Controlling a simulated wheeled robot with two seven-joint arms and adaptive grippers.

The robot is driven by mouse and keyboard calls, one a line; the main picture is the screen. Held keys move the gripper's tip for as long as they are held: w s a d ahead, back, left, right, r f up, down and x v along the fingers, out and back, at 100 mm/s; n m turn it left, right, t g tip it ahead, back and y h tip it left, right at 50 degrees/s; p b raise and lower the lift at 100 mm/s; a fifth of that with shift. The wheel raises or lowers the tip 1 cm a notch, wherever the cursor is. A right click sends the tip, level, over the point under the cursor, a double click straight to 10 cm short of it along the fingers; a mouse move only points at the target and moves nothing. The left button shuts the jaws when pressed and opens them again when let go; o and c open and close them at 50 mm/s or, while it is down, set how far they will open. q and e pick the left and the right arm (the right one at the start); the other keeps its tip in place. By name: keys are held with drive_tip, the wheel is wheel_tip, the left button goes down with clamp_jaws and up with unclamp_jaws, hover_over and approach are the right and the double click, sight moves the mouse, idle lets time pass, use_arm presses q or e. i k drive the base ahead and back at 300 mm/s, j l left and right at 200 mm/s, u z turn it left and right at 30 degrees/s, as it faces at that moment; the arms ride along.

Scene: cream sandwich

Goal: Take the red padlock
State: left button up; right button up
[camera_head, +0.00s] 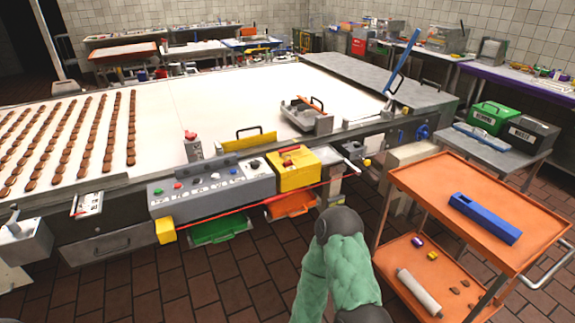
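A small red part (289,160) sits on top of the yellow box (297,174) at the right end of the grey control panel. It is too small to tell whether it is the padlock. Another red piece (190,135) tops a small grey post behind the panel; it looks more like a button. One of my arms, in a green sleeve with a dark joint, bends up at the bottom centre, in front of and below the yellow box. Neither gripper is in view.
The grey control panel (212,187) fronts a wide conveyor (232,98) with rows of brown pieces. An orange cart (447,191) with a blue tray (485,219) stands close at right. Tiled floor (237,279) is free before the panel. Green and black boxes stand on a table at right.

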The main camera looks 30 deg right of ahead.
sight(286, 164)
drive_tip(key=z, duration=0.8)
drive_tip(key=i+j+z, duration=0.15)
drive_tip(key=z, duration=0.3)
drive_tip(key=i+j+z, duration=0.2)
drive_tip(key=z, duration=0.25)
drive_tip(key=i+j+z, duration=0.1)
drive_tip(key=j+z, duration=0.55)
drive_tip(key=z, duration=0.25)
drive_tip(key=i, duration=0.05)
